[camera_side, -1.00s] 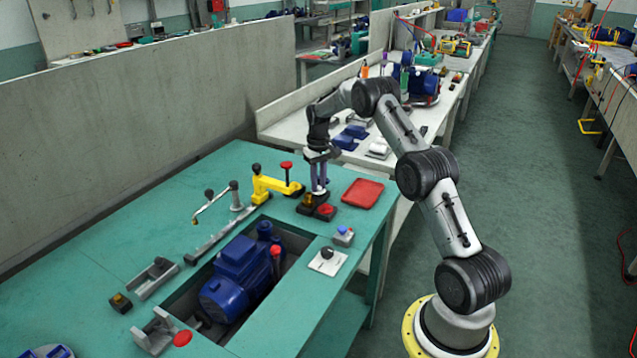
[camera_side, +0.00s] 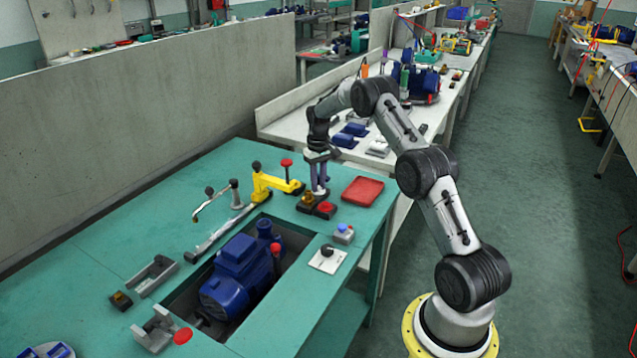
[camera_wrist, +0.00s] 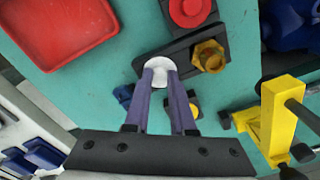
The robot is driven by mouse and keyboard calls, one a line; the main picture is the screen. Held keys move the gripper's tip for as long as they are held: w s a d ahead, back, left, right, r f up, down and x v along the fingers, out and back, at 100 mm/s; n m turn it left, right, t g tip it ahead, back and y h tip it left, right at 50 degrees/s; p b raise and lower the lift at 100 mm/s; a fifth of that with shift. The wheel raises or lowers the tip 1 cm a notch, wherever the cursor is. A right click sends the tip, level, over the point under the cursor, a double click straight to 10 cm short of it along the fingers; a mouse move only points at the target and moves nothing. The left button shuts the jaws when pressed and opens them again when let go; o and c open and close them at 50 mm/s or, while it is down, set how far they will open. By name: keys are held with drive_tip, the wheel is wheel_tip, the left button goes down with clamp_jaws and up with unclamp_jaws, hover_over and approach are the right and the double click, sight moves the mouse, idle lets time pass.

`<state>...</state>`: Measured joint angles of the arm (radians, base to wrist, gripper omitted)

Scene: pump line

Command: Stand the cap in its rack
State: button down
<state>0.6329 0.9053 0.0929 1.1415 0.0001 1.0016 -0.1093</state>
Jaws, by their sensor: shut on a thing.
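My gripper (camera_wrist: 160,85) points down at the rack and is shut on a white round cap (camera_wrist: 159,66), held between the two purple-grey fingertips. The rack (camera_wrist: 182,50) is a dark block, and the cap shows over its left part in the wrist view. A brass hex piece (camera_wrist: 208,56) stands in the rack beside the cap. I cannot tell whether the cap's foot touches the rack.
A red button on a dark base (camera_side: 325,208) stands close by the rack. A red tray (camera_side: 362,191) lies to the right. A yellow clamp (camera_side: 272,183) stands close on the left, with a recessed blue pump motor (camera_side: 237,275) nearer the front.

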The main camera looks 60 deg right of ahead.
drive_tip(key=c, duration=0.7)
unclamp_jaws()
drive_tip(key=shift+r, duration=0.15)
drive_tip(key=shift+r, duration=2.85)
